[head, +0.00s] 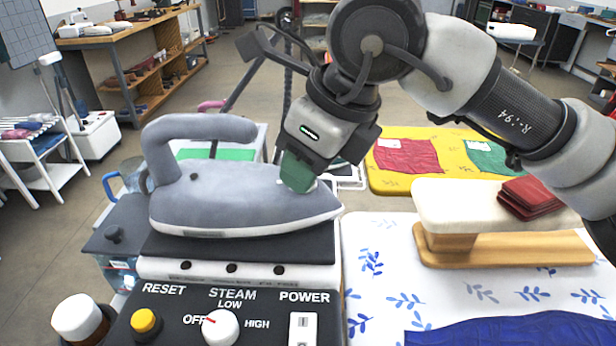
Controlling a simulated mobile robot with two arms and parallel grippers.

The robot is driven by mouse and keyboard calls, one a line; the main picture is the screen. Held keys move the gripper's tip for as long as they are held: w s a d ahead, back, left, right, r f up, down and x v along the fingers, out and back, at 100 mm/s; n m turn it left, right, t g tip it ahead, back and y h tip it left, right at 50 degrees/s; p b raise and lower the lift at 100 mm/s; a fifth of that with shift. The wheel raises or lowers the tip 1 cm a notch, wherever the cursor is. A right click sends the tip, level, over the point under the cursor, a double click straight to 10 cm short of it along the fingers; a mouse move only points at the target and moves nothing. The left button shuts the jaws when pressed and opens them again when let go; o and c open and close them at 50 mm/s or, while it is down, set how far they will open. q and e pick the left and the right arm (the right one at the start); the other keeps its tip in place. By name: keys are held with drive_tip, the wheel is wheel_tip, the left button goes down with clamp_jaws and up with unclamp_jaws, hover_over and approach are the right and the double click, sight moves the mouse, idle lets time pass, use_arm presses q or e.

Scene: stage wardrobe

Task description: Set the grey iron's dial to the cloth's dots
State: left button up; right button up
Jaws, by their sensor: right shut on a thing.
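The grey iron (225,200) rests flat on the dark top of the steam station, its nose to the right. My right gripper (298,172) comes down from above onto the front of the iron's upper side. Its green fingertips are shut on what seems to be the iron's dial (312,187); only a pale bit of rim shows beside them. The dial's setting is hidden. A red cloth (408,157) and a green cloth (490,157) lie on the yellow board, each with a white label. Any dots on the labels are too small to read. My left gripper is not in view.
The station's front panel (225,290) has a yellow reset button, a steam knob and a power switch. A padded sleeve board (505,250) with folded red cloths (527,196) stands at right on the leaf-patterned cover (380,290). Blue cloth (510,332) lies nearest.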

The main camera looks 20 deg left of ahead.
drive_tip(key=shift+m, duration=0.4)
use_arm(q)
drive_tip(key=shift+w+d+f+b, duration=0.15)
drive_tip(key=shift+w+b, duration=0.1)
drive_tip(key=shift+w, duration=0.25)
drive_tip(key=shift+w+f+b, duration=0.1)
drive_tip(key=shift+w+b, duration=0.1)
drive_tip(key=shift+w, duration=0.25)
use_arm(e)
drive_tip(key=shift+s+m+t, duration=0.1)
drive_tip(key=shift+m+t, duration=0.2)
drive_tip(key=o, duration=0.9)
drive_tip(key=shift+o, duration=0.2)
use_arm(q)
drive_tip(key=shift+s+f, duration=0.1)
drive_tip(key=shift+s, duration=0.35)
use_arm(e)
drive_tip(key=v, duration=1.1)
drive_tip(key=shift+a, duration=0.2)
